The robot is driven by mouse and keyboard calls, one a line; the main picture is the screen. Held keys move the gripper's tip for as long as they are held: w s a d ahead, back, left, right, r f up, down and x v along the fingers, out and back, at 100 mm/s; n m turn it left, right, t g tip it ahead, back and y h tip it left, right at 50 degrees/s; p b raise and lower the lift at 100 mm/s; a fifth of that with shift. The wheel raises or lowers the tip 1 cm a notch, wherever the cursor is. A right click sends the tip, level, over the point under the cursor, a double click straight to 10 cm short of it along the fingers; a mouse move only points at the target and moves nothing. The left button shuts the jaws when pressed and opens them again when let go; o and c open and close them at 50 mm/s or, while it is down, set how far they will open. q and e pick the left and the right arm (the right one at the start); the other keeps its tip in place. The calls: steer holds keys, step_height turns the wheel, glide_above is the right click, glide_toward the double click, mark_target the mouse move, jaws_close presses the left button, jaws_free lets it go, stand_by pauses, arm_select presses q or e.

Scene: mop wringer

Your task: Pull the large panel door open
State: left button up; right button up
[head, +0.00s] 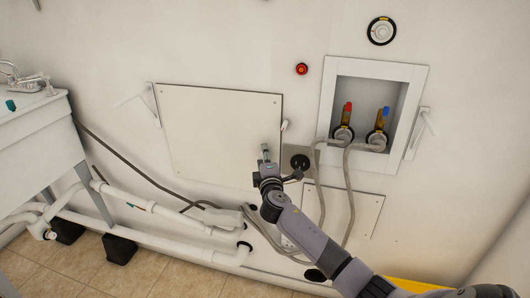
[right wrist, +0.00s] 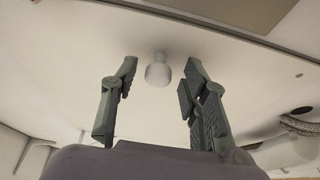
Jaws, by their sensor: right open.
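The large panel door (head: 218,135) is a flat white square panel on the wall in the head view. It looks shut. A small light knob (head: 285,125) is at its right edge. In the right wrist view the pale rounded knob (right wrist: 158,72) appears between my fingers, on the panel surface. My right gripper (head: 279,163) is below the knob in the head view, in front of the panel's lower right corner. Its fingers (right wrist: 158,82) are spread apart, one on each side of the knob, with no visible contact. My left gripper is out of view.
A recessed valve box (head: 420,75) with red and blue valves is to the right, its hoses hanging beside my arm. A smaller panel (head: 367,213) is lower right. A sink (head: 35,130) and white pipes (head: 165,212) are at left. A black outlet (head: 300,162) is beside my gripper.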

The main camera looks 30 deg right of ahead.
steer(key=shift+a+r, duration=0.1)
steer(key=shift+c, duration=0.5)
jaws_close()
stand_by(0.4)
